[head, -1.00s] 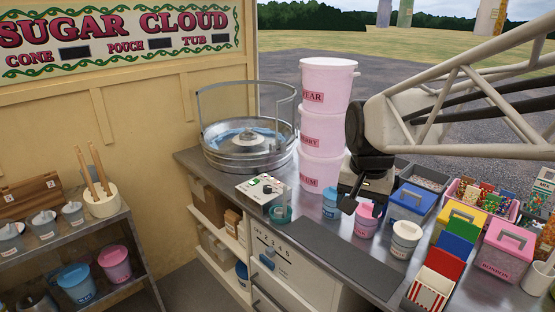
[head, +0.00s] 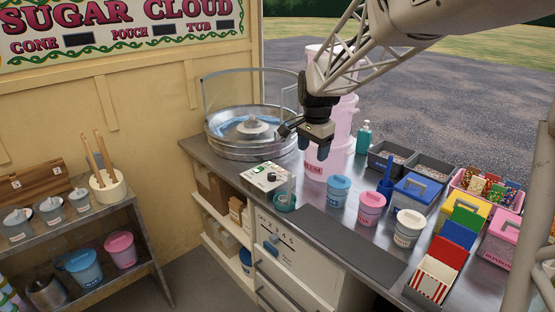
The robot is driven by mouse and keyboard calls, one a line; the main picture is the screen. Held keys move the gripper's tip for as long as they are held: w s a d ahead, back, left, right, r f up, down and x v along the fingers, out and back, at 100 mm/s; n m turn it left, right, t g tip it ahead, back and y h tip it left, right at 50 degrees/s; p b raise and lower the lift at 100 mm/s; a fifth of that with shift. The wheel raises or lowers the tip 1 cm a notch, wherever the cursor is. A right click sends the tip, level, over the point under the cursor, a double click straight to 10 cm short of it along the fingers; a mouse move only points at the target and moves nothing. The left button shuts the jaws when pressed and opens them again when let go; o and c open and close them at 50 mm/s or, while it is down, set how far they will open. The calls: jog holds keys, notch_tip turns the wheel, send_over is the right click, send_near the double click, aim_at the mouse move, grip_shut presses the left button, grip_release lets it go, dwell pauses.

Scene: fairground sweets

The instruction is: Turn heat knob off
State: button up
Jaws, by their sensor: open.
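A small white control box (head: 262,184) stands on the metal counter in front of the candy-floss machine. It has a dark knob (head: 271,177) and a small green spot on its top. The markings are too small to read, so I cannot tell the knob's setting or whether it is the heat knob. The candy-floss machine (head: 243,150) is a round metal pan with a clear guard, behind the box.
Stacked pink tubs (head: 342,130) stand behind my gripper, partly hidden by my arm. A teal roll (head: 285,201) sits just right of the box. Lidded pots, including a blue one (head: 338,190), stand farther right. A dark mat (head: 350,240) lies bare along the front.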

aim_at(272, 175)
jog(key=w+a+f+m, duration=0.1)
jog(key=w+a+f, duration=0.1)
jog(key=w, duration=0.1)
jog(key=w+a+f+m, duration=0.1)
jog(key=w+a+f, duration=0.1)
jog(key=w, duration=0.2)
jog(key=w+a+f, duration=0.2)
jog(key=w, duration=0.2)
jog(key=shift+w+f+m+g, duration=0.1)
jog(key=shift+w+m+g, duration=0.05)
jog(key=shift+m+g, duration=0.2)
jog(key=w+a+f+m, duration=0.1)
jog(key=w+a+f, duration=0.1)
jog(key=w+f, duration=0.1)
jog(key=w+a+f+m, duration=0.1)
jog(key=w+a+f, duration=0.1)
jog(key=w+f, duration=0.1)
jog(key=w+a+f+m, duration=0.1)
jog(key=w+a+f, duration=0.1)
jog(key=w+a, duration=0.1)
jog(key=shift+w+f, duration=0.4)
jog(key=shift+f, duration=3.9)
jog(key=shift+c, duration=0.4)
jog(key=c, duration=0.8)
jog(key=shift+c, duration=0.2)
